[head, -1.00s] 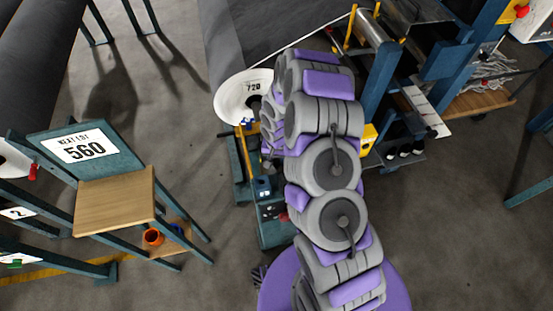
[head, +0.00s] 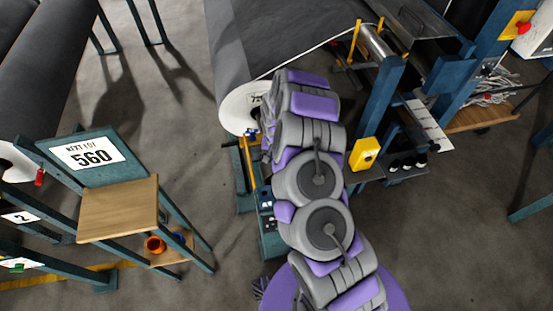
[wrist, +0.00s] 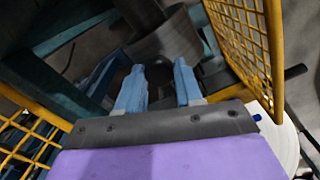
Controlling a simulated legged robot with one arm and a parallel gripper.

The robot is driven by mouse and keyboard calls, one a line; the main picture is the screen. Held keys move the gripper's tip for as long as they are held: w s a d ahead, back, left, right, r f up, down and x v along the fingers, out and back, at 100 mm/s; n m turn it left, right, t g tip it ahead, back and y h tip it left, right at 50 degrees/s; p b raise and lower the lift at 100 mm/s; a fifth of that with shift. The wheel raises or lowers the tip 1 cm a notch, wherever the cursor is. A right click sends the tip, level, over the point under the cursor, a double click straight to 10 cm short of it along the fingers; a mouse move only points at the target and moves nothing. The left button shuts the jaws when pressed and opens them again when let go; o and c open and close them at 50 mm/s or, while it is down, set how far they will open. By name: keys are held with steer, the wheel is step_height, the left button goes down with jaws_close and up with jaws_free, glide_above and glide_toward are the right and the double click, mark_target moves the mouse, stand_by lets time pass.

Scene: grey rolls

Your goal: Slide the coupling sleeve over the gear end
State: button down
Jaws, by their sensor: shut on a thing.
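My gripper (wrist: 160,88) shows in the wrist view as two blue fingertips standing apart, shut on a grey metal cylinder (wrist: 168,38) that looks like the coupling sleeve. The sleeve lies just beyond the fingertips, and its lower part is partly hidden by them. A darker round shaft (wrist: 140,14) shows at the sleeve's far upper left side. I cannot tell whether it is the gear end, or whether the sleeve is around it or beside it. In the head view my arm hides the gripper and the sleeve.
Yellow mesh guards stand close on the right (wrist: 245,45) and left (wrist: 35,130) in the wrist view. A large grey roll (head: 265,40) with a white end lies behind my arm. A wooden-topped stand (head: 118,208) is at left. A blue machine frame (head: 380,110) with a yellow box (head: 365,154) is at right.

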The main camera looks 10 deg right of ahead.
steer(key=shift+w+r, duration=0.1)
steer(key=shift+w, duration=0.1)
steer(key=c, duration=0.7)
jaws_free()
steer(key=shift+w, duration=0.1)
steer(key=shift+c, duration=0.2)
step_height(320, 180, up, 17)
steer(key=p, duration=0.3)
steer(key=shift+a+r, duration=0.1)
steer(key=shift+r, duration=0.05)
